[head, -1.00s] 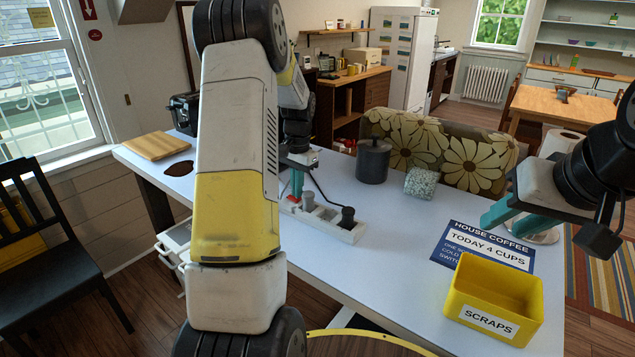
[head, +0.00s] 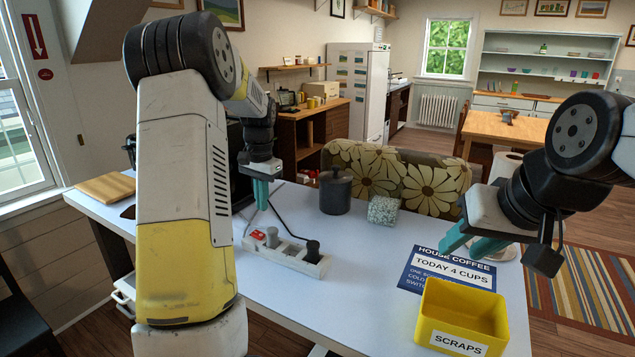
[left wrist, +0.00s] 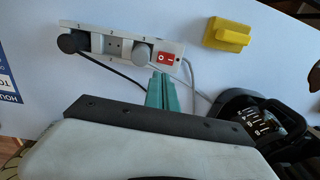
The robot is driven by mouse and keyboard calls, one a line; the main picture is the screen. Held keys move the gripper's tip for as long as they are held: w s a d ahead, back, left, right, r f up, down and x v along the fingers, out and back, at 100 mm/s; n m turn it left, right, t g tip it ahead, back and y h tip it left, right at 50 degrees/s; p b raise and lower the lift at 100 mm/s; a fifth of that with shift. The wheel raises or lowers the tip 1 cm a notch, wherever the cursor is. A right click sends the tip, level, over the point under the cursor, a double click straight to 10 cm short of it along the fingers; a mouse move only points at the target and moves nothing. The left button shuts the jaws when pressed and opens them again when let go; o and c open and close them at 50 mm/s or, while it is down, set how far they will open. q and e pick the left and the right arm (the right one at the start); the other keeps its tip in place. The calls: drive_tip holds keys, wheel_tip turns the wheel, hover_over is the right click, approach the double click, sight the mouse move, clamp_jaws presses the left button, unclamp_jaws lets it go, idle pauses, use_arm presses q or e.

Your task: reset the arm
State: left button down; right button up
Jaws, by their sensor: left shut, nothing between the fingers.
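My left gripper (head: 262,203) is shut and empty, pointing down just above the switch end of the power strip. Its teal fingers also show in the left wrist view (left wrist: 168,92). The white power strip (head: 285,256) lies on the table, with a red switch (left wrist: 167,58) at one end and dark and grey plugs in its sockets. The fingers look apart from the switch.
A yellow scraps bin (head: 440,300) stands at the table's front right. A dark canister (head: 335,192) and a speckled block (head: 383,210) stand behind the strip. A wooden board (head: 105,187) lies at the left. The left wrist view shows a yellow block (left wrist: 228,34) and a black appliance (left wrist: 262,118).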

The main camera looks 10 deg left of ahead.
use_arm(q)
drive_tip(key=s+d+r+n+t+h, duration=0.1)
drive_tip(key=s+d+r+t, duration=0.1)
drive_tip(key=s+d+r, duration=0.35)
drive_tip(key=s+d+r+n+t, duration=0.1)
drive_tip(key=s+d+r, duration=0.2)
drive_tip(key=s+r, duration=0.4)
drive_tip(key=s+d+f+n+t+h, duration=0.1)
drive_tip(key=s+d, duration=0.5)
drive_tip(key=s, duration=0.9)
drive_tip(key=shift+s+t+h, duration=0.4)
drive_tip(key=shift+t, duration=0.5)
